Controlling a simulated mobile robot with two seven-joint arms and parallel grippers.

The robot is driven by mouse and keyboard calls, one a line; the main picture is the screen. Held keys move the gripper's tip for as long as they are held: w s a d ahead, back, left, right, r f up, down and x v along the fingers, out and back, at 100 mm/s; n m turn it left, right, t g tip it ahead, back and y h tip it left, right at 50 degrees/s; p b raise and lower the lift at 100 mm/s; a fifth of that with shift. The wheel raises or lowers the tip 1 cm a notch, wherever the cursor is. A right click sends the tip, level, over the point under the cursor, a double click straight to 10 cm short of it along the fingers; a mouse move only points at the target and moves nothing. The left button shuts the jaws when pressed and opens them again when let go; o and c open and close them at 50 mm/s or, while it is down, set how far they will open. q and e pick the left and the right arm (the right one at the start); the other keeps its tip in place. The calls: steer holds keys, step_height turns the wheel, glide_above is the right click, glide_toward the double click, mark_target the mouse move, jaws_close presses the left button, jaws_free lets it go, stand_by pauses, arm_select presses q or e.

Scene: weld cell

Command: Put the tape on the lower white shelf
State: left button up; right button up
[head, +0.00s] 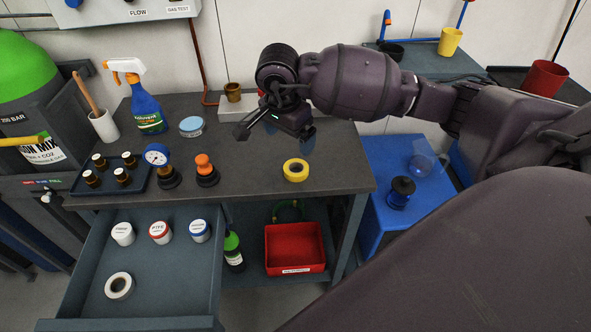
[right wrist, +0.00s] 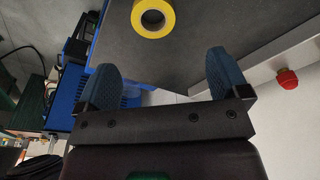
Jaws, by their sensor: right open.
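A yellow roll of tape (head: 296,170) lies flat near the front right of the dark bench top (head: 250,180). The tape also shows at the top of the right wrist view (right wrist: 153,17), ahead of the fingers. My right gripper (head: 290,138) is above the bench, behind the tape and apart from it. In the right wrist view its two blue fingers (right wrist: 164,72) are spread with nothing between them. A white roll of tape (head: 119,286) lies in the open drawer. My left gripper is out of view. I see no shelf that is clearly white.
The open drawer (head: 180,275) also holds several small tubs. A red bin (head: 295,248) and a green bottle (head: 233,251) stand under the bench. A gauge (head: 158,160), an orange-topped part (head: 205,168) and a spray bottle (head: 146,108) stand left on the bench.

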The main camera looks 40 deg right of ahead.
glide_above(297, 172)
steer(key=a, duration=0.1)
steer(key=f, duration=0.4)
steer(key=shift+w+a+f, duration=0.1)
steer(key=shift+w+f, duration=0.15)
steer(key=f, duration=0.4)
steer(key=shift+s+d+f, duration=0.15)
steer(key=shift+s+d, duration=0.15)
steer(key=shift+s, duration=0.05)
steer(key=shift+d+f+b, duration=0.1)
steer(key=shift+f+b, duration=0.2)
steer(key=shift+f, duration=0.3)
steer(key=c, duration=1)
